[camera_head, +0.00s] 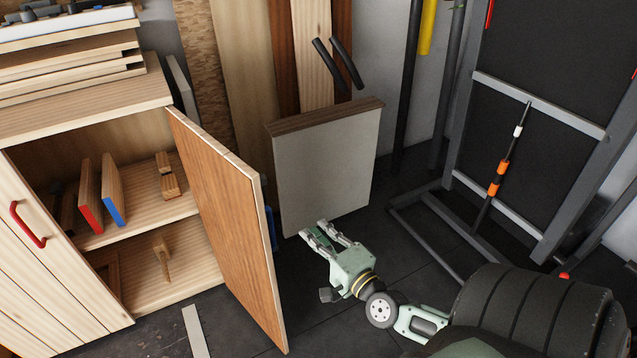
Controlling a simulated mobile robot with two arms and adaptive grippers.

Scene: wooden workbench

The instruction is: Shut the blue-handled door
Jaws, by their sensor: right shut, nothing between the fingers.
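The blue-handled door (222,222) is a wooden panel that stands open, swung out from the right side of the cabinet (88,122). Its brown face is turned toward the left. Its blue handle (269,218) shows only partly past the door's edge, on the side facing away from the cabinet opening. My right gripper (312,229) is shut and empty. It is to the right of the door, on the handle side, and a gap shows between it and the door. My left gripper is out of view.
Left of the opening, a cabinet door with a red handle (27,224) is shut. The shelves hold several wooden pieces. A grey panel with a brown top (332,160) stands behind my gripper. A metal frame (480,250) is at the right. A pale strip (196,331) lies on the floor.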

